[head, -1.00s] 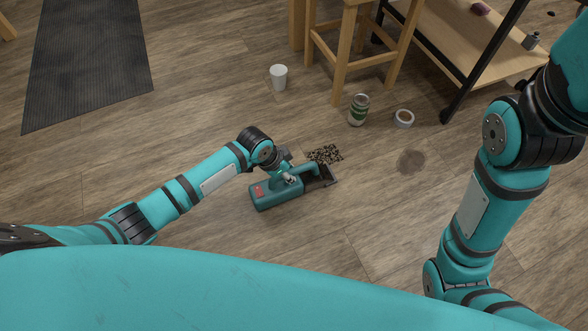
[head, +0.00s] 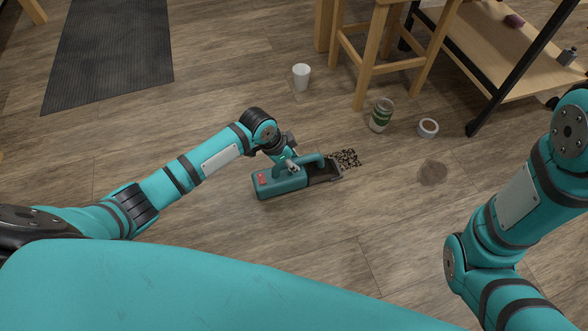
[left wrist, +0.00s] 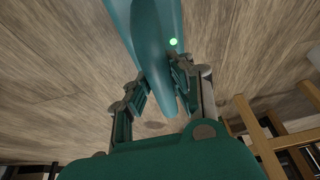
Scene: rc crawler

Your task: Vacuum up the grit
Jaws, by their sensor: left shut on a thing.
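A teal handheld vacuum (head: 277,186) with a dark nozzle lies low at the floor, its nozzle pointing right. My left gripper (head: 291,164) is shut on its handle; in the left wrist view my fingers (left wrist: 158,88) close around the teal vacuum body (left wrist: 150,28), which has a lit green dot. A patch of dark, speckled grit (head: 349,158) lies on the floor at the far side of the nozzle tip. The nozzle seems to overlap its near left edge; contact is not clear. My right arm enters at the right, but its gripper is out of frame.
Beyond the grit stand a white cup (head: 301,77), a green-and-white can (head: 381,115) and a roll of tape (head: 428,128). A round brown patch (head: 433,172) marks the floor at right. A wooden stool (head: 368,65) and wheeled shelf (head: 500,50) stand behind. The floor in front is clear.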

